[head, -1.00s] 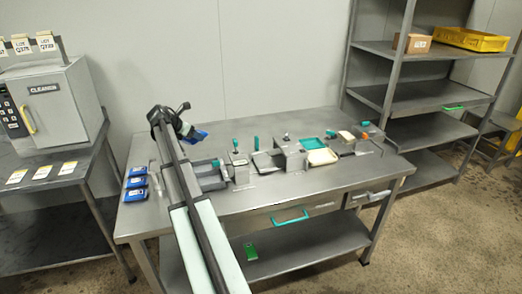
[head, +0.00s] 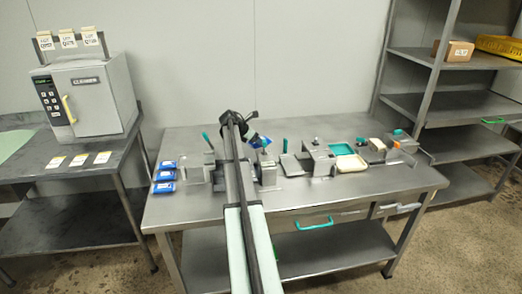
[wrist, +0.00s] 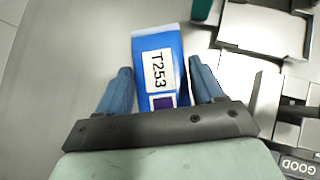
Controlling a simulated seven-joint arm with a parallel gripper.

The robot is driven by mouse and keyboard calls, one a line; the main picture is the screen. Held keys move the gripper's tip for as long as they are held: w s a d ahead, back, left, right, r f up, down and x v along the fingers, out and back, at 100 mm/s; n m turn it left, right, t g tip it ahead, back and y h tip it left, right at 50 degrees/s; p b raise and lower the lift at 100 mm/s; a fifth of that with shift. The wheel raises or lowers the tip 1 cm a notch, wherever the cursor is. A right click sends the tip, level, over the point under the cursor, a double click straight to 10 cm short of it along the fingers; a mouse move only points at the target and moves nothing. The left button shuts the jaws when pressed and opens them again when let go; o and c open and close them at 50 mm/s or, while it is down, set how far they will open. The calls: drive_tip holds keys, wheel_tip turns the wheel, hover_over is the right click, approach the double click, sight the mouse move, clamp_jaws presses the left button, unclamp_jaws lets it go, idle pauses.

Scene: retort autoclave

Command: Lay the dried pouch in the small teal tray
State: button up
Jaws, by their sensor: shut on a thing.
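My gripper (wrist: 161,85) is shut on a blue pouch (wrist: 158,45) with a white label reading T253. The pouch sticks out beyond the fingertips. In the head view the pouch (head: 260,140) is held above the steel table, tilted, over the fixtures left of the middle. The small teal tray (head: 341,149) lies on the table to the right of my gripper, behind a cream tray. Its inside looks empty from here.
Several metal fixtures with teal handles, one a grey block (head: 318,160), stand between my gripper and the teal tray. Blue pouches (head: 164,175) lie at the table's left end. The table's front strip is clear.

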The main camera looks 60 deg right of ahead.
drive_tip(key=shift+f, duration=2.55)
drive_tip(key=shift+f, duration=0.15)
drive_tip(key=o, duration=1.2)
drive_tip(key=v, duration=1.2)
